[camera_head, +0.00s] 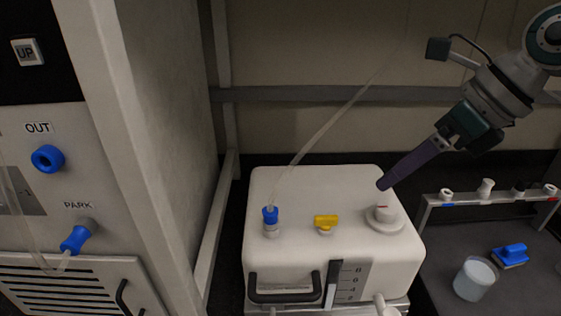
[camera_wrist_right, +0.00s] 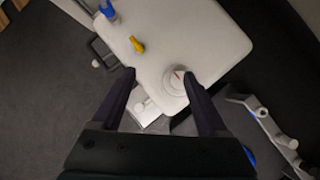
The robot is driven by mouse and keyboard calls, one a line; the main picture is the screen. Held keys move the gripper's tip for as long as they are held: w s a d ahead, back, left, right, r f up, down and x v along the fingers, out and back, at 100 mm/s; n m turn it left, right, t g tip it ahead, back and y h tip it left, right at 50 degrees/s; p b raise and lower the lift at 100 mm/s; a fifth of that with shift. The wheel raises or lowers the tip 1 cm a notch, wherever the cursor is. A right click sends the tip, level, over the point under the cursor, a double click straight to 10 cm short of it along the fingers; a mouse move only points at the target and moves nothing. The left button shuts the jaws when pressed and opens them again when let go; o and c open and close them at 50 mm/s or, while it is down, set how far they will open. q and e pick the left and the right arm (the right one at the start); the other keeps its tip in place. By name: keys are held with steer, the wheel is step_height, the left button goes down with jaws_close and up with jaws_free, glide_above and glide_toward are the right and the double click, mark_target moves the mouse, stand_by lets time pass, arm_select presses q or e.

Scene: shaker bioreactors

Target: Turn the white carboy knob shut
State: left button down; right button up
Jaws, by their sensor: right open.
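The white carboy (camera_head: 290,200) stands upright in the middle of the head view. Its white round knob (camera_head: 384,216) with a red mark sits on the top at the right; it also shows in the right wrist view (camera_wrist_right: 176,79). My right gripper (camera_head: 384,184) comes in from the upper right, with its fingertips just above the knob. In the wrist view the right gripper (camera_wrist_right: 160,78) is open, its two dark fingers apart, the knob between them but nearer the right finger. I cannot tell whether they touch it. My left gripper is not in view.
A yellow valve (camera_head: 326,222) and a blue tube connector (camera_head: 270,216) with a clear tube are on the carboy top. A rack (camera_head: 490,196), a beaker (camera_head: 474,279) and a blue object (camera_head: 510,255) stand at right. A panel with OUT and PARK ports (camera_head: 48,158) is at left.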

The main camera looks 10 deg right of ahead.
mark_target(388, 207)
steer(key=shift+g+h, duration=0.5)
steer(key=shift+h, duration=0.4)
steer(key=f+b, duration=0.2)
steer(key=f, duration=0.1)
steer(key=w+d+f+b, duration=0.1)
steer(key=f+b, duration=0.2)
steer(key=w+d+f+b, duration=0.1)
steer(key=f+b, duration=0.2)
steer(key=shift+w+d+f, duration=0.15)
steer(key=shift+w+f, duration=0.05)
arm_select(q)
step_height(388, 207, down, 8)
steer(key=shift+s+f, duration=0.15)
arm_select(e)
steer(key=shift+c, duration=0.4)
steer(key=c, duration=0.3)
jaws_close()
